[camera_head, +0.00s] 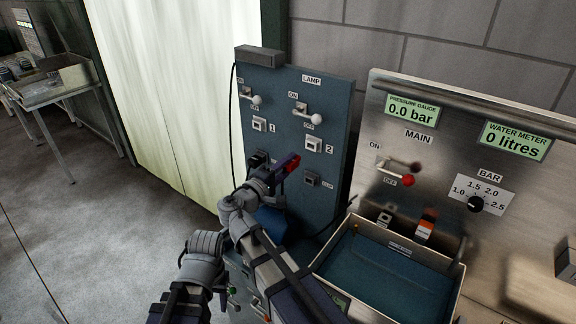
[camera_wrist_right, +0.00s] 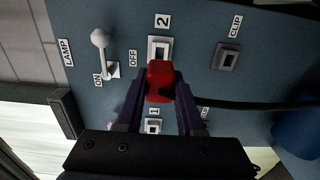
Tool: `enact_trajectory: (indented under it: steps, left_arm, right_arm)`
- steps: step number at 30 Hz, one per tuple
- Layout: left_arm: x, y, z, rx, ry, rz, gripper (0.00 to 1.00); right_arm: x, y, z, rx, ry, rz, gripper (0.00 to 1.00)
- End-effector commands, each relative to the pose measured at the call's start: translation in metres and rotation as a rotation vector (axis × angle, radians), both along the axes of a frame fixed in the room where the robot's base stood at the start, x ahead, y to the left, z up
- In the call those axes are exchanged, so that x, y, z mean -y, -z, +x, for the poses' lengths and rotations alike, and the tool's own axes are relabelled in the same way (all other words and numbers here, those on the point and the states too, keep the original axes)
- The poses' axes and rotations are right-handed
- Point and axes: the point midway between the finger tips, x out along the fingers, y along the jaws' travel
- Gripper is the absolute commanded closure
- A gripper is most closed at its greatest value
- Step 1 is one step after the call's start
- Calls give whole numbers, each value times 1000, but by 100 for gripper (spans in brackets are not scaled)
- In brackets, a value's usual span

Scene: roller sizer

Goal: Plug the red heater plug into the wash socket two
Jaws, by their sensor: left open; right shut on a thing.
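My right gripper (camera_head: 290,167) is shut on the red plug (camera_head: 294,159), in front of the blue panel (camera_head: 330,100). In the right wrist view the red plug (camera_wrist_right: 160,72) sits between the dark fingers of the gripper (camera_wrist_right: 160,85). The socket marked 2 (camera_wrist_right: 160,48) shows just past the plug, partly covered by it. In the head view socket 2 (camera_head: 313,145) is in plain sight, up and right of the plug. I cannot tell whether the plug touches the panel. My left gripper's fingers are not visible.
Socket 1 (camera_head: 259,124) and the clip socket (camera_head: 312,180) are nearby, with a lamp lever (camera_head: 309,113) above. A dark cable (camera_wrist_right: 245,105) runs right from the plug. A steel panel (camera_head: 440,170) with a tray (camera_head: 333,258) stands at the right.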

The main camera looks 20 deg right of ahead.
Motion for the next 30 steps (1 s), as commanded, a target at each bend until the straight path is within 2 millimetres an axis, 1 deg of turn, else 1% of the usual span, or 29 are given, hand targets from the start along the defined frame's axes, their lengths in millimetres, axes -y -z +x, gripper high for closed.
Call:
enact_trajectory:
  steps: [15,21,30]
  left_arm:
    - [0,0,0,0,0,0,50]
    - [0,0,0,0,0,0,50]
    - [0,0,0,0,0,0,50]
  right_arm:
    - [34,0,27,0,2,0,100]
    - [41,0,32,0,0,0,100]
    - [44,0,34,0,0,0,100]
